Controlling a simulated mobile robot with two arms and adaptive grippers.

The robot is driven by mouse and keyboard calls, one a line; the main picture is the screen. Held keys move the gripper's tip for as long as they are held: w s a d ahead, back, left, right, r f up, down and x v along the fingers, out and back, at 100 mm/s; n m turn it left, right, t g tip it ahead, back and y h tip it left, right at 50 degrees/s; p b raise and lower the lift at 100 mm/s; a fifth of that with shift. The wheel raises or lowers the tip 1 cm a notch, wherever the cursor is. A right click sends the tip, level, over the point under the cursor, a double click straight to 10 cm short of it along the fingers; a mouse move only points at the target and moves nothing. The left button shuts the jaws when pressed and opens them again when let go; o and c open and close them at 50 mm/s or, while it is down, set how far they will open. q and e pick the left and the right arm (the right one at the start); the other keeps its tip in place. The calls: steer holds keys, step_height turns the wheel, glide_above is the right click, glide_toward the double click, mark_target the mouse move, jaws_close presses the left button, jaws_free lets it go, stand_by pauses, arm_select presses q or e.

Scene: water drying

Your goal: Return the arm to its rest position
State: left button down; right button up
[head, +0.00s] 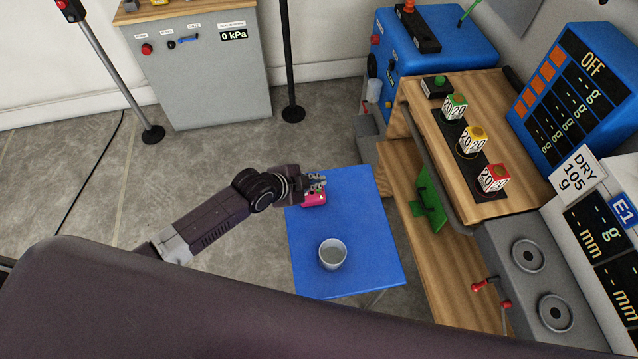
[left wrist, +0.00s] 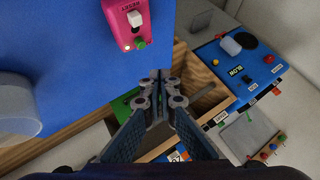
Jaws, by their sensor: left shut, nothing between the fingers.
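My left arm reaches in from the left in the head view. Its gripper (head: 318,182) is above the far part of a blue table, next to a pink box. In the left wrist view the fingers (left wrist: 160,82) are shut together with nothing between them. The pink box (head: 313,199) lies on the table; in the left wrist view it (left wrist: 122,30) shows a white part and a green knob, apart from the fingertips. My right gripper is in neither view.
The blue table (head: 372,225) holds a grey cup (head: 333,256) near its front. A wooden bench (head: 452,262) with coloured cubes (head: 473,140) stands to the right. A grey cabinet (head: 205,85) and a black post (head: 289,60) stand behind. The floor left of the table is clear.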

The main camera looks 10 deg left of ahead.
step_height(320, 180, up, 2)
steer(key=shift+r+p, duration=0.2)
steer(key=shift+p, duration=0.55)
